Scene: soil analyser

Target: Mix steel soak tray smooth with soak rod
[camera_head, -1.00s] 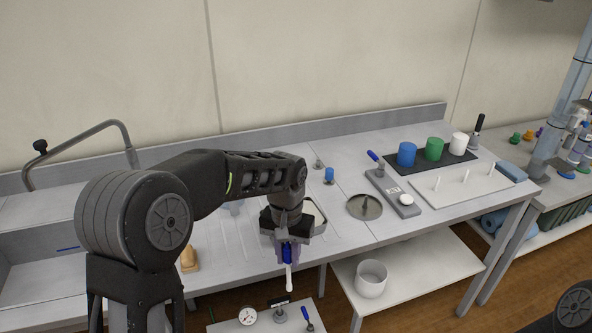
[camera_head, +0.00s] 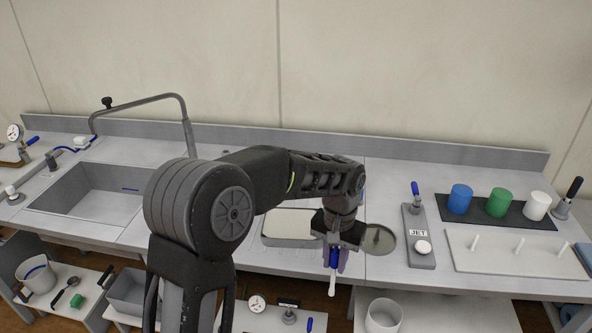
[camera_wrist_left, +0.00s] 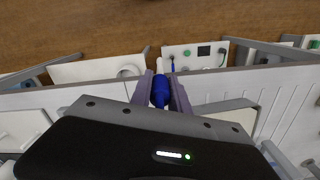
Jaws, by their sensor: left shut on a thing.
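My left gripper (camera_head: 334,254) is shut on the soak rod (camera_head: 332,286), which has a blue handle and a white lower end. The rod points down, with its white end over the bench's front edge. In the left wrist view the blue handle (camera_wrist_left: 160,92) sits between the two purple fingers. The steel soak tray (camera_head: 265,241) lies on the bench just left of the gripper, with pale, flat-looking contents. My wrist hides its right end. The rod is outside the tray. My right gripper is not in view.
A round metal dish (camera_head: 379,240) lies right of my wrist. Further right are a grey JET device (camera_head: 419,253), a white board with pegs (camera_head: 500,263) and blue, green and white cups. A sink (camera_head: 90,192) is left.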

